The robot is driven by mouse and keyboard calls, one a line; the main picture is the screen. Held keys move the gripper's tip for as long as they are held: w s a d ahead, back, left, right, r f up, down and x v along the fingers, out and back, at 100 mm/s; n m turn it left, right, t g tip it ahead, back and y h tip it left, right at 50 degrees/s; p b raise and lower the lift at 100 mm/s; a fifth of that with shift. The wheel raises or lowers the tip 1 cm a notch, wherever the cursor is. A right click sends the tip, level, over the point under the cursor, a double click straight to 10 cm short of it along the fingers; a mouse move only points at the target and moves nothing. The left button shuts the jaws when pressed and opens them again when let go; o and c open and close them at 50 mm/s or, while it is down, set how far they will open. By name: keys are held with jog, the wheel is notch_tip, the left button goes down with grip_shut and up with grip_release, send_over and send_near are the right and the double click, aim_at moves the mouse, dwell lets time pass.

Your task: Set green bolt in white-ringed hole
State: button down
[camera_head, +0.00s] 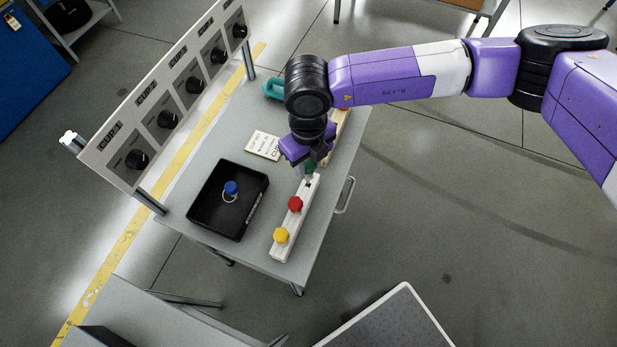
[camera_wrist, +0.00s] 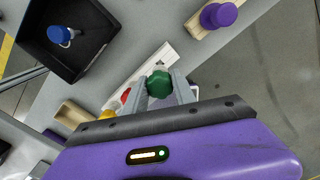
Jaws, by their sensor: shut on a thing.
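The green bolt (camera_wrist: 159,84) is between the two fingers of my gripper (camera_wrist: 166,92) in the wrist view. My gripper (camera_head: 308,165) is shut on it, above the far end of a long white block (camera_head: 293,222). In the head view only a little of the green bolt (camera_head: 311,169) shows below the fingers. A red bolt (camera_head: 295,204) and a yellow bolt (camera_head: 281,235) stand in the same block. A dark spot shows in the block just below the green bolt. I cannot make out a white ring around a hole, nor whether the bolt touches the block.
A black tray (camera_head: 208,225) left of the block holds a blue bolt (camera_head: 231,187) with a pale loop. A purple bolt (camera_wrist: 218,15) is on a wooden block beyond. A small card (camera_head: 263,145) and a teal object (camera_head: 273,88) lie on the table. A knob panel (camera_head: 150,115) lines the left.

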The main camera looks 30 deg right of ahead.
jog(key=shift+r+p, duration=1.15)
jog(key=shift+r, duration=0.85)
